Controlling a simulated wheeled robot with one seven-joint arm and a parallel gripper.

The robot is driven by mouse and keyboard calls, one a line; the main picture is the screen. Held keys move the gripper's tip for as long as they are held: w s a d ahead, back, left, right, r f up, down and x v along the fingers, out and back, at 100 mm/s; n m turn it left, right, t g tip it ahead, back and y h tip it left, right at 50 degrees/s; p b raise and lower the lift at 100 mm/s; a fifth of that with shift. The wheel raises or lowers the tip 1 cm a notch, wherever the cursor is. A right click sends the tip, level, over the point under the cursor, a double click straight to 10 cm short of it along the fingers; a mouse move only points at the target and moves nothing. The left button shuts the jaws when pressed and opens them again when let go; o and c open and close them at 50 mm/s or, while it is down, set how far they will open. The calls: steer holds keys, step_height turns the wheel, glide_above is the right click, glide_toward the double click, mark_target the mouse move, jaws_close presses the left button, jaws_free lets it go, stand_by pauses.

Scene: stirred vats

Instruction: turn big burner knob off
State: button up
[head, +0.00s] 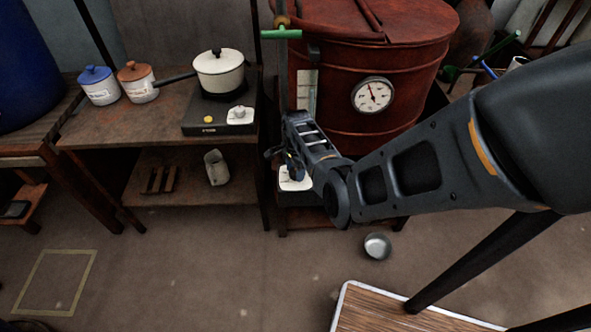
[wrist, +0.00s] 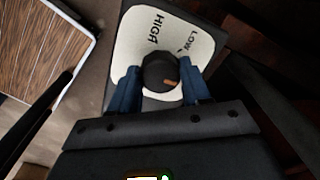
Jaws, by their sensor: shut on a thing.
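The big burner knob (wrist: 158,66) is dark and round with an orange mark on its lower right side in the wrist view. It sits on a white plate (wrist: 132,42) printed HIGH and LOW. My gripper (wrist: 160,82) has its blue fingers on either side of the knob and is shut on it. In the head view my gripper (head: 290,163) is low in front of the red vat (head: 335,85), above the white plate (head: 290,184). The knob itself is hidden there by my gripper and arm.
A dial gauge (head: 372,95) is on the vat. To the left, a table (head: 105,128) bears a small stove (head: 195,124) with a white pot (head: 219,72) and its own knob. A metal bowl (head: 377,246) is on the floor. A wooden-topped surface (head: 385,312) is in front.

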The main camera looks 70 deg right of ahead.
steer(key=shift+d, duration=0.1)
steer(key=o, duration=1.1)
steer(key=shift+c, duration=0.2)
steer(key=shift+r, duration=0.1)
step_height(320, 180, up, 8)
steer(key=shift+s+f+p, duration=0.15)
steer(key=shift+p, duration=0.3)
